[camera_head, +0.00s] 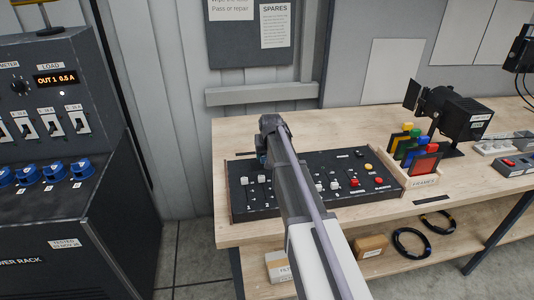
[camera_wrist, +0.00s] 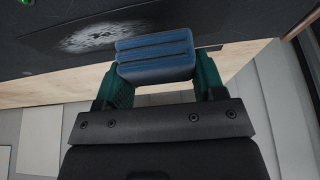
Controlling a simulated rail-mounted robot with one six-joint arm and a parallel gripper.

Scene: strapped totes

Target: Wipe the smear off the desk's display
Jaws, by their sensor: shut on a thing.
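My gripper (camera_wrist: 158,76) is shut on a blue folded cloth or pad (camera_wrist: 154,47), held between its two teal fingers. The control desk (camera_head: 355,165) is a black panel with sliders and coloured buttons on the wooden bench. In the wrist view, a whitish smear (camera_wrist: 90,38) lies on a dark flat surface (camera_wrist: 40,62), just left of and partly beyond the blue pad. I cannot tell whether the pad touches that surface. In the head view my arm crosses the desk and hides its middle; the display, the smear and the pad are not clear there.
A rack of coloured frames (camera_head: 422,181) stands right of the desk, with a black lamp (camera_head: 458,113) behind it. A power rack (camera_head: 60,130) stands at the left. Bare bench top (camera_head: 233,135) shows behind the desk; cable coils (camera_head: 411,243) lie on the lower shelf.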

